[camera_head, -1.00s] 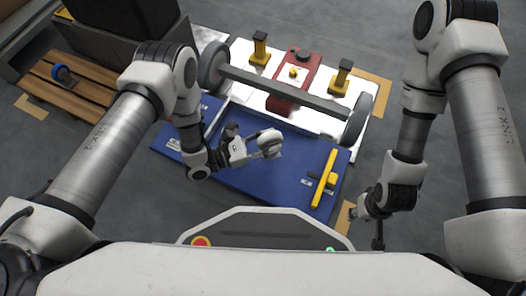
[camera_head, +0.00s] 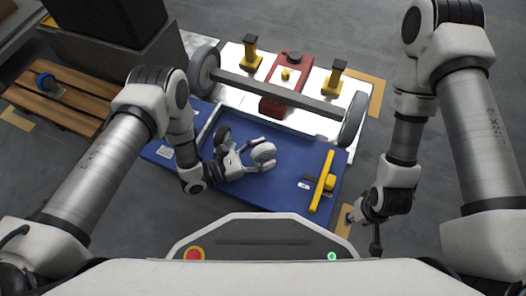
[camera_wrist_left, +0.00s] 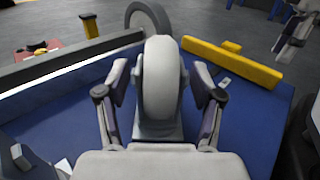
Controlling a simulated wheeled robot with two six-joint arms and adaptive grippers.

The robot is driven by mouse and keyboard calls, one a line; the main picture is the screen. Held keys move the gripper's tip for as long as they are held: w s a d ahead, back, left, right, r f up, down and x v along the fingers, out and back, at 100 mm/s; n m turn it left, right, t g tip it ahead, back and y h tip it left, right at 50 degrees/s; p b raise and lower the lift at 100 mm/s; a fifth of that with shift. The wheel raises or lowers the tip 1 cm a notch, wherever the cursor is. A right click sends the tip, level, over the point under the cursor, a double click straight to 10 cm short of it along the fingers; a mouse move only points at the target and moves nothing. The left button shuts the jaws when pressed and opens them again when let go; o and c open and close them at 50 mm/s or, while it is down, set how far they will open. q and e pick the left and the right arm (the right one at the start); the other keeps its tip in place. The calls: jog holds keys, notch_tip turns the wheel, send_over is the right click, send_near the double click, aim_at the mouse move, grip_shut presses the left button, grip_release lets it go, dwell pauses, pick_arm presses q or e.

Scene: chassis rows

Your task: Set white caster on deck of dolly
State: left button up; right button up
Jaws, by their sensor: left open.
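The white caster (camera_head: 264,152) stands upright with its wheel on top, over the blue deck (camera_head: 275,185) of the dolly. In the left wrist view the caster (camera_wrist_left: 162,80) shows its grey base against the blue surface (camera_wrist_left: 245,120), apparently resting on it. My left gripper (camera_head: 255,154) is open around the caster. In the wrist view its fingers (camera_wrist_left: 160,88) stand on either side of the wheel, with gaps visible. My right gripper (camera_head: 366,215) hangs empty to the right of the deck; its fingers are too small to read.
An axle bar (camera_head: 275,88) with a grey wheel (camera_head: 352,118) at its right end lies behind the deck, near a red block (camera_head: 283,98) and yellow-topped stands. A yellow bar (camera_head: 322,180) lies on the deck's right part.

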pick_arm(q)
jog(key=shift+r, duration=0.25)
jog(key=p+v, duration=0.4)
jog(key=v, duration=0.8)
jog(key=shift+f, duration=0.1)
